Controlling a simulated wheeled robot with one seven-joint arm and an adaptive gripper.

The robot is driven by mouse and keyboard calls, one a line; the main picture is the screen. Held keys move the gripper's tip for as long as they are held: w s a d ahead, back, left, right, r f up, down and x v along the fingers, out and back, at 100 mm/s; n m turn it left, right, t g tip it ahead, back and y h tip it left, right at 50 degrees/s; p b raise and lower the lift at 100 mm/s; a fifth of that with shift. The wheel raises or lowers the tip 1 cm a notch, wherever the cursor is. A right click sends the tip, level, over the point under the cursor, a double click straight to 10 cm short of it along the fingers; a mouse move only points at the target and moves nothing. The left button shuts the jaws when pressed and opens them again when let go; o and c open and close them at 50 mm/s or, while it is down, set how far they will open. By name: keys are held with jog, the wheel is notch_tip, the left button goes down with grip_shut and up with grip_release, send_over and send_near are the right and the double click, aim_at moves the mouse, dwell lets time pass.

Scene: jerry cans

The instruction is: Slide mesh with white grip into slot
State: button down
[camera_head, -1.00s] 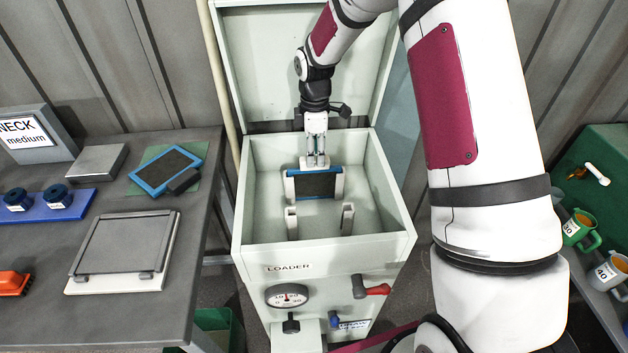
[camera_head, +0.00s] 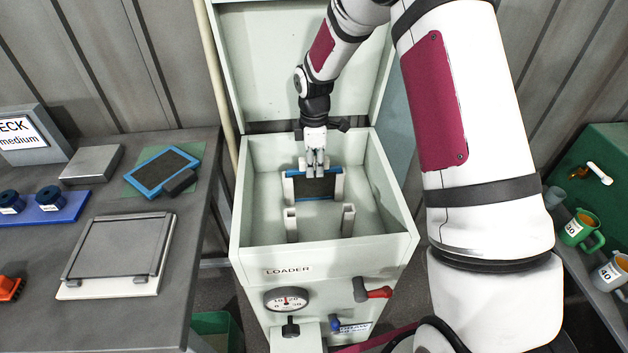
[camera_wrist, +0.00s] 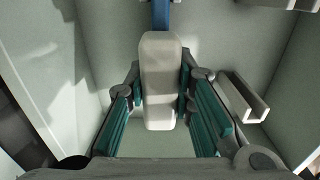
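The blue-framed mesh (camera_head: 318,188) with dark netting stands upright inside the loader box, between the two white channel posts of the rear slot (camera_head: 340,187). My gripper (camera_head: 315,173) is above it, pointing down at the middle of its top edge. In the wrist view the white grip (camera_wrist: 160,80) lies between my teal-padded fingers (camera_wrist: 160,95), with the finger pads against both its sides. A bit of the blue frame (camera_wrist: 160,14) shows past the grip. The lower ends of the slot are hidden, so I cannot tell whether the mesh is fully seated.
A front pair of posts (camera_head: 348,219) stands empty in the loader (camera_head: 238,225). The raised lid (camera_head: 265,60) is behind my arm. The left table (camera_head: 45,255) holds another blue mesh with a dark grip (camera_head: 163,170) and a grey framed plate (camera_head: 118,250). Mugs (camera_head: 578,230) stand at right.

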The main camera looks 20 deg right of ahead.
notch_tip(320, 180, up, 13)
jog(key=p, duration=0.3)
jog(key=shift+r, duration=0.15)
dwell(1.1)
jog(key=shift+p, duration=0.3)
